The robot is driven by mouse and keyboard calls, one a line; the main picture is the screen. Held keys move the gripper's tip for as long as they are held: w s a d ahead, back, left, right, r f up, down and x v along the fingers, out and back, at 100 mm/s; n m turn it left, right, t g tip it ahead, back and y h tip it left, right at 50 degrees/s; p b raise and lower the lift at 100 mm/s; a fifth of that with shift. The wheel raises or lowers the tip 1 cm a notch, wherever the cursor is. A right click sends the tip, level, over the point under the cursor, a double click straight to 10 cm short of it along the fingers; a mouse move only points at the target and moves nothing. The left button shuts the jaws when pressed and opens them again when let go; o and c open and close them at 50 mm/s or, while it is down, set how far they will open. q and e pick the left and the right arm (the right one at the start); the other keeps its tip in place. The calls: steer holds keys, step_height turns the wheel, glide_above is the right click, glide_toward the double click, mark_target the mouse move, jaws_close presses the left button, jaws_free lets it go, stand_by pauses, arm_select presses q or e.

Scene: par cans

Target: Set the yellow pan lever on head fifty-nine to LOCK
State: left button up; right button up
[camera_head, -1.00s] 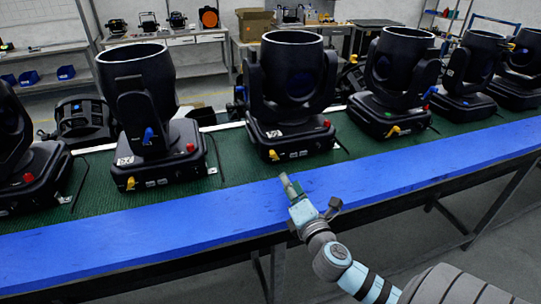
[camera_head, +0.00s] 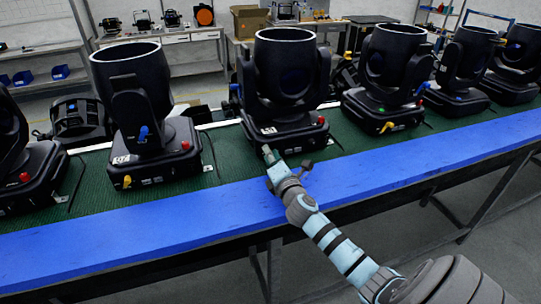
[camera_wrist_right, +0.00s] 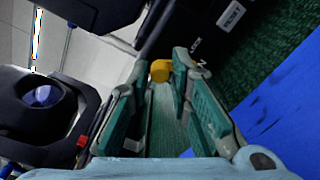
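The middle moving head (camera_head: 284,80) is black and stands on the green mat. Its front number label is too small to read with certainty. My right gripper (camera_head: 268,155) reaches its base front and covers the yellow lever there in the head view. In the right wrist view, the yellow pan lever (camera_wrist_right: 160,70) shows between the fingertips of my right gripper (camera_wrist_right: 161,84). The fingers are apart on either side of it, with no clear grip. My left gripper is out of view.
Similar heads stand on both sides, including a left one (camera_head: 140,100) with a yellow lever (camera_head: 127,181) and a right one (camera_head: 390,75) with its own (camera_head: 386,127). A blue front strip (camera_head: 130,225) edges the bench and is clear.

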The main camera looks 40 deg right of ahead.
mark_target(277, 146)
jaws_close()
steer(key=shift+m, duration=0.3)
steer(key=m, duration=0.2)
steer(key=d+m+b, duration=0.1)
steer(key=m, duration=0.2)
steer(key=shift+s+d+r+b, duration=0.1)
steer(key=shift+s+d+b, duration=0.1)
steer(key=shift+b, duration=0.1)
steer(key=m+b, duration=0.1)
steer(key=m, duration=0.1)
steer(key=d+m, duration=0.1)
steer(key=m, duration=0.1)
steer(key=m+b, duration=0.1)
steer(key=m, duration=0.1)
steer(key=shift+s+d+f+b, duration=0.25)
steer(key=shift+s+d+b, duration=0.05)
steer(key=shift+d, duration=0.05)
steer(key=shift+m, duration=0.3)
steer(key=o, duration=0.6)
jaws_free()
steer(key=v, duration=1.2)
